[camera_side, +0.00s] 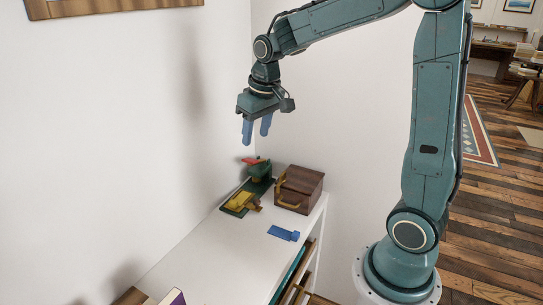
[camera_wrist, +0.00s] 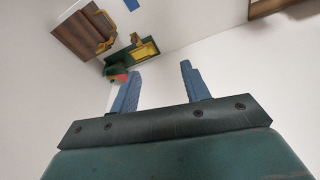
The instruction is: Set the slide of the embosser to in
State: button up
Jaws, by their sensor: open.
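The embosser (camera_side: 258,182) stands on the white shelf top, a dark green device with a red lever. It also shows in the wrist view (camera_wrist: 122,64), above the left finger. A yellow part (camera_side: 240,201), which looks like its slide, lies at its front on a green base; it shows in the wrist view too (camera_wrist: 145,50). I cannot tell the slide's exact position. My gripper (camera_side: 256,131) is above the embosser, well clear of it, with its blue fingers apart and nothing between them. The fingers also show in the wrist view (camera_wrist: 158,82).
A brown wooden box (camera_side: 300,188) with a yellow handle stands close to the right of the embosser. A flat blue piece (camera_side: 283,233) lies in front of the box. The white shelf top (camera_side: 205,258) is mostly clear toward the front. A white wall (camera_side: 130,130) rises behind.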

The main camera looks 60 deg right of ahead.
jog(key=w+d+f+m+g, duration=0.1)
jog(key=w+d+f, duration=0.6)
jog(key=d+f, duration=0.15)
jog(key=m+g, duration=0.1)
jog(key=g, duration=0.1)
send_over(257, 201)
notch_tip(257, 201, down, 12)
jog(key=shift+r+y, duration=0.15)
jog(key=shift+y, duration=0.15)
notch_tip(257, 201, down, 14)
jog(key=shift+r, duration=0.15)
jog(key=shift+d, duration=0.1)
grip_shut()
